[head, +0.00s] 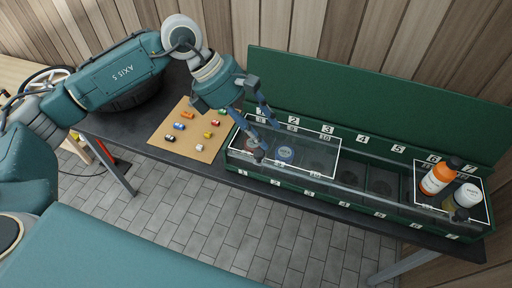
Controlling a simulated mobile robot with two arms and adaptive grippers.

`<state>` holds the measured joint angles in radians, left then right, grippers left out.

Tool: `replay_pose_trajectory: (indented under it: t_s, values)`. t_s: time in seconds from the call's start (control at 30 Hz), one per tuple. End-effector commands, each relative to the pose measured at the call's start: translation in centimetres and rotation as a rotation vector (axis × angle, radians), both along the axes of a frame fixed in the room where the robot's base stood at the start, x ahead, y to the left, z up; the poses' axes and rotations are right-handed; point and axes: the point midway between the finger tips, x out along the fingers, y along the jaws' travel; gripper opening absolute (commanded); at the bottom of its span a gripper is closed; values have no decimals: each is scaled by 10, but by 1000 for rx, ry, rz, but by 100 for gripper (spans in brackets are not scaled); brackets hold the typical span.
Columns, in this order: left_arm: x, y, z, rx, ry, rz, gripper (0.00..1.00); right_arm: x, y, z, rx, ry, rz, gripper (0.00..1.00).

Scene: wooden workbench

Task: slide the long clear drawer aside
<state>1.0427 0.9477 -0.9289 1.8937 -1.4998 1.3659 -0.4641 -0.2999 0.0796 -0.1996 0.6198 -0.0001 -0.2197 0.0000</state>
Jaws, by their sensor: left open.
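A long green case (375,210) with numbered compartments lies along the black bench, its tall green back panel (350,95) behind it. A clear drawer (330,165) shows as a see-through sheet over the case; its exact ends are hard to make out. A white outline frames its left part. My left gripper (267,142) is open, its fingers pointing down over the left end of the case. One fingertip is at the clear surface near the front; I cannot tell whether it touches. A round blue-and-white lid (285,154) shows just right of the fingers.
A tan board (190,145) with several small coloured pieces lies left of the case. Wooden walls stand behind.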

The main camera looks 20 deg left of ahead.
Motion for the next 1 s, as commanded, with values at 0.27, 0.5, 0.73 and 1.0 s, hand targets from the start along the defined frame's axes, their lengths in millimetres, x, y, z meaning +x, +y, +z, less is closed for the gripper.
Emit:
replay_pose_trajectory:
  t_s: [0.27, 0.5, 0.73, 1.0]
  values:
    - [7, 55, -11, 185, -1, 12, 43, 0, 0, 4, 0, -1, 0, 61]
    - [10, 37, -48, 182, 2, 10, 43, 0, 0, 20, 0, -1, 0, 61]
    - [15, 22, -85, 179, 0, 11, 43, 1, 0, 33, 0, 0, 0, 61]
    - [17, 16, -103, 179, -3, 12, 43, 0, 0, 36, 0, 0, 1, 61]
